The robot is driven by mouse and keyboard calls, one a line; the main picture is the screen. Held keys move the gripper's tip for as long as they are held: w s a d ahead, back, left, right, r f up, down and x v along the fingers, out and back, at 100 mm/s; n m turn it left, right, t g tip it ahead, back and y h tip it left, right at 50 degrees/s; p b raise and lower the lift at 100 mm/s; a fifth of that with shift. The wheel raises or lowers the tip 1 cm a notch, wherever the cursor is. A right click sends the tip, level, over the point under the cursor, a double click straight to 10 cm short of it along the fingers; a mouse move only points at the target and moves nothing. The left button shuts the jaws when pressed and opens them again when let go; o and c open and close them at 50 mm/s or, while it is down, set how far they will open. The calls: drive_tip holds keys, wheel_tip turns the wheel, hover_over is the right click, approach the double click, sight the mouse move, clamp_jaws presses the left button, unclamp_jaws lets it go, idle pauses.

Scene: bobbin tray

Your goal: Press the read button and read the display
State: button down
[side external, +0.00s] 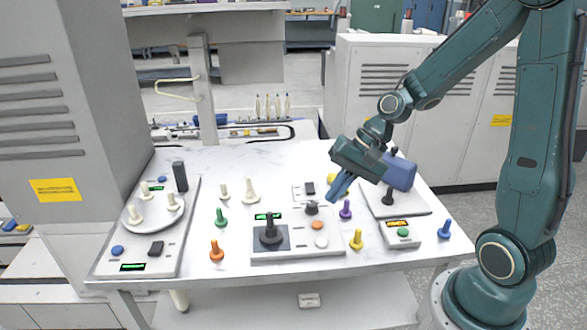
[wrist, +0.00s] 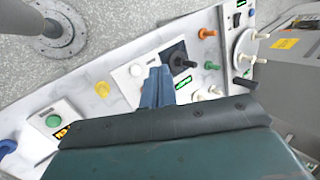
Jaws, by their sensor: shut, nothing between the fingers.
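My gripper (side external: 332,199) is shut and empty. It hangs tilted above the right part of the middle panel, near its orange button (side external: 317,225) and white button (side external: 321,242). The blue fingers (wrist: 158,72) show in the wrist view beside the white button (wrist: 136,70). The middle panel has a lit green display (side external: 267,216), seen in the wrist view (wrist: 183,83) too small to read. The right box has a green button (side external: 403,232) and a lit amber display (side external: 397,223). The left panel has a blue button (side external: 117,250) and a green-lit display (side external: 132,267). No label shows which button is for reading.
A black joystick (side external: 270,232) stands on the middle panel. Purple (side external: 346,209), yellow (side external: 357,240), orange (side external: 217,251) and green (side external: 221,218) bobbins stand around it. White bobbins stand on a round plate (side external: 151,221) at the left.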

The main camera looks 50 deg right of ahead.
sight(326, 240)
drive_tip(key=w+d+f+m+t+y, duration=0.1)
drive_tip(key=w+d+f+m+y, duration=0.1)
drive_tip(key=f+m, duration=0.3)
drive_tip(key=shift+w+d+f+m+y, duration=0.2)
drive_tip(key=shift+w+m+y, duration=0.1)
drive_tip(key=shift+w+m, duration=0.15)
idle(0.3)
drive_tip(key=shift+t, duration=0.3)
drive_tip(key=shift+f, duration=4.35)
drive_tip(key=shift+f, duration=0.85)
drive_tip(key=shift+r, duration=0.85)
drive_tip(key=shift+r, duration=0.15)
